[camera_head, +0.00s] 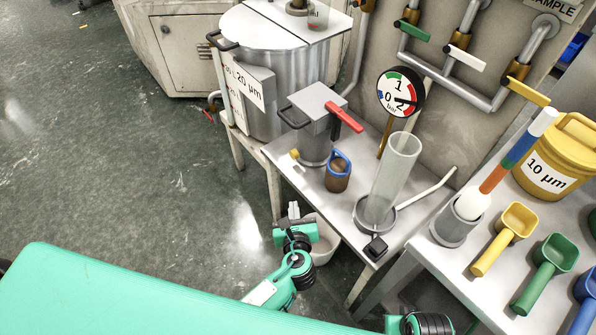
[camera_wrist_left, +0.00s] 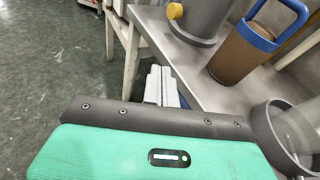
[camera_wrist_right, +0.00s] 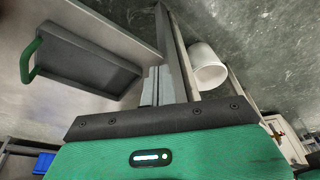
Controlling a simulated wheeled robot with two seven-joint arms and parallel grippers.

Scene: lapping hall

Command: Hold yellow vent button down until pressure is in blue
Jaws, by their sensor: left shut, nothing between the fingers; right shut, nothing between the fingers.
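The yellow vent button (camera_head: 295,154) is a small knob low on the side of the grey pressure pot (camera_head: 317,138); it also shows at the top of the left wrist view (camera_wrist_left: 175,11). The round pressure gauge (camera_head: 400,92) stands behind the pot, with green, red and blue marks. Its needle appears to point right, toward the red, but is small. My left gripper (camera_head: 293,209) is shut and empty, below and apart from the button, off the bench's front edge. My right gripper (camera_wrist_right: 155,86) is shut and empty near a bench edge; the head view does not show its fingers.
A blue-handled brown cup (camera_head: 338,174) and a clear cylinder (camera_head: 393,178) stand on the bench (camera_head: 284,163) right of the button. The pot has a red lever (camera_head: 344,116). A white bucket (camera_head: 325,245) is below the bench. Open floor lies left.

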